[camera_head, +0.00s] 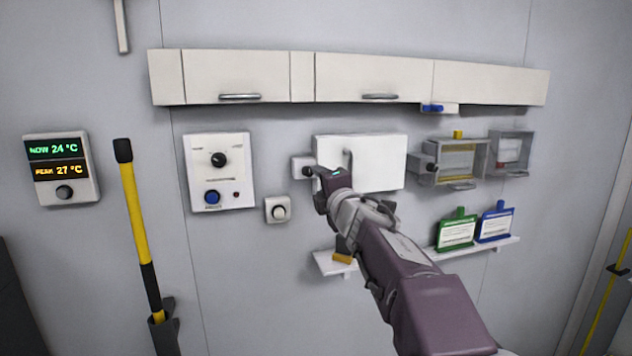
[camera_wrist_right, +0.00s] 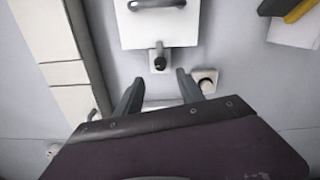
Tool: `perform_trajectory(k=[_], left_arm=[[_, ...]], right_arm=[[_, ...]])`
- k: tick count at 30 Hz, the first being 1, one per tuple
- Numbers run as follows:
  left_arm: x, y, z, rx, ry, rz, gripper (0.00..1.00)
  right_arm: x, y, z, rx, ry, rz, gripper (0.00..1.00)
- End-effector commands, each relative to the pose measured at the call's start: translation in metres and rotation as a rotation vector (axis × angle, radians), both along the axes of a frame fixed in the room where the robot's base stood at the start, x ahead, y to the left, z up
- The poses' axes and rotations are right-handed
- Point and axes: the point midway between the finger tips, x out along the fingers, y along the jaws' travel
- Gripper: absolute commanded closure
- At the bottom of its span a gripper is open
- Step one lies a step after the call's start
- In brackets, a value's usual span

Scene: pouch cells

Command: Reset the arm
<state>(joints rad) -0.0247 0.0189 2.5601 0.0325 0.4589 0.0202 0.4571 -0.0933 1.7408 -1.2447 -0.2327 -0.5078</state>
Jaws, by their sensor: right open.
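My right arm reaches in from the lower right of the head view. My right gripper (camera_head: 322,188) is in front of the wall, overlapping the lower left of a white panel box (camera_head: 380,165) with a bar handle. In the right wrist view the two fingers of my right gripper (camera_wrist_right: 160,80) are apart, with nothing between them. The white panel box (camera_wrist_right: 185,30) and a dark knob (camera_wrist_right: 159,63) on a small white block lie beyond the fingertips. My left arm and gripper are not in view.
Cabinets (camera_head: 240,75) run above. Clear boxes (camera_head: 455,160), a green card (camera_head: 457,232) and a blue card (camera_head: 496,223) are on the right. A yellow pole (camera_head: 135,210) stands left.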

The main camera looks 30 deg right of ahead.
Motion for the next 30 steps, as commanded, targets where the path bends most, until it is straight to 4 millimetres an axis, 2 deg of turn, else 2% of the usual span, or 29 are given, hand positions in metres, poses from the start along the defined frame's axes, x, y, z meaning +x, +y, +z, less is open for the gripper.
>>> perform_trajectory(k=[16, 18, 20, 23, 24, 25, 28, 30], left_arm=[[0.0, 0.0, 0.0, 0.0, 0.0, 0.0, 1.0], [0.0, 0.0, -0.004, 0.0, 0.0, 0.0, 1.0], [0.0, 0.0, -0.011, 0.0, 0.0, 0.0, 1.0], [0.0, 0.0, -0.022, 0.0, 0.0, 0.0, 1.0], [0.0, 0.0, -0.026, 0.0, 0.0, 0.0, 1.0], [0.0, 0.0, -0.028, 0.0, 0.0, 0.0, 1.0], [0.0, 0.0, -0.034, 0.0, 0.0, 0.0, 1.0], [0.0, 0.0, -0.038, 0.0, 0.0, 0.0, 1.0]], right_arm=[[-0.004, 0.002, -0.001, 0.0, 0.001, 0.002, 0.55], [0.0, 0.013, -0.006, 0.002, 0.003, 0.026, 0.55], [0.011, 0.036, -0.02, 0.007, 0.016, 0.078, 0.55], [0.028, 0.085, -0.084, 0.106, 0.104, 0.17, 0.55], [0.03, 0.1, -0.121, 0.195, 0.156, 0.176, 0.55], [0.029, 0.11, -0.147, 0.268, 0.197, 0.17, 0.55], [0.013, 0.132, -0.237, 0.524, 0.348, 0.088, 0.55], [-0.01, 0.144, -0.297, 0.696, 0.459, -0.011, 0.55]])
